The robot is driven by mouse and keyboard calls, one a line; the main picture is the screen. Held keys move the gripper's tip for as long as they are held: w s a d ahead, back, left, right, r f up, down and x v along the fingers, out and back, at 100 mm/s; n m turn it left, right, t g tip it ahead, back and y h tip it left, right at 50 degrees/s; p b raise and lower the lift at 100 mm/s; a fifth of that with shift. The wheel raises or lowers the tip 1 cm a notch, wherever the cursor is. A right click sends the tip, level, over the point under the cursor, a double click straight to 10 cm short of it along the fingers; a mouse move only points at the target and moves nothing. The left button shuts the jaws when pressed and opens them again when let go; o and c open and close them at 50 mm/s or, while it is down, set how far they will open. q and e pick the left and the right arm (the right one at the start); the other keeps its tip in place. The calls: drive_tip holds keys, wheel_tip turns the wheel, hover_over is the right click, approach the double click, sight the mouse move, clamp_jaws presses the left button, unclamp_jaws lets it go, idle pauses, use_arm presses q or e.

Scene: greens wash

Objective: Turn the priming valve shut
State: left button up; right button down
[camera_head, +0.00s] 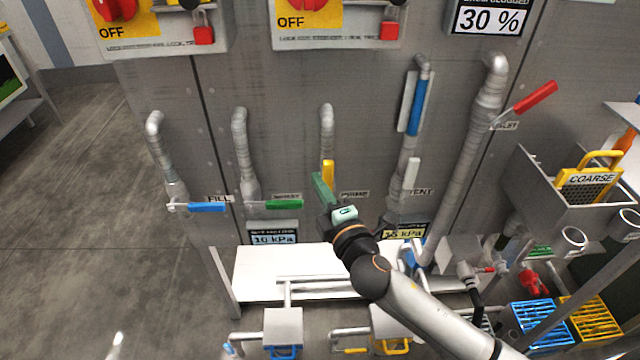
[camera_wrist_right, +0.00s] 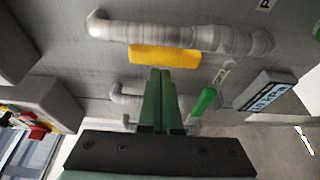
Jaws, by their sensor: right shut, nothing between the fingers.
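The priming valve's yellow lever (camera_head: 328,172) points up along its grey pipe (camera_head: 327,125), beside a label that seems to read PRIME. In the right wrist view the yellow lever (camera_wrist_right: 165,58) lies parallel to the pipe, just beyond my fingertips. My right gripper (camera_head: 322,188) has green fingers, shut and empty, close in front of the lever's lower end. In the right wrist view the shut fingers (camera_wrist_right: 158,92) point at the lever; I cannot tell whether they touch it. The valve body is largely hidden behind the gripper. My left gripper is not in view.
A green lever (camera_head: 284,204) and a blue FILL lever (camera_head: 207,207) lie level to the left. A white lever (camera_head: 411,174), an upright blue lever (camera_head: 417,106) and a red lever (camera_head: 535,97) are to the right. A white shelf (camera_head: 262,283) lies below.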

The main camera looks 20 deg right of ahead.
drive_tip(key=shift+d+m+b, duration=0.25)
drive_tip(key=shift+m+b, duration=0.05)
drive_tip(key=shift+b, duration=0.15)
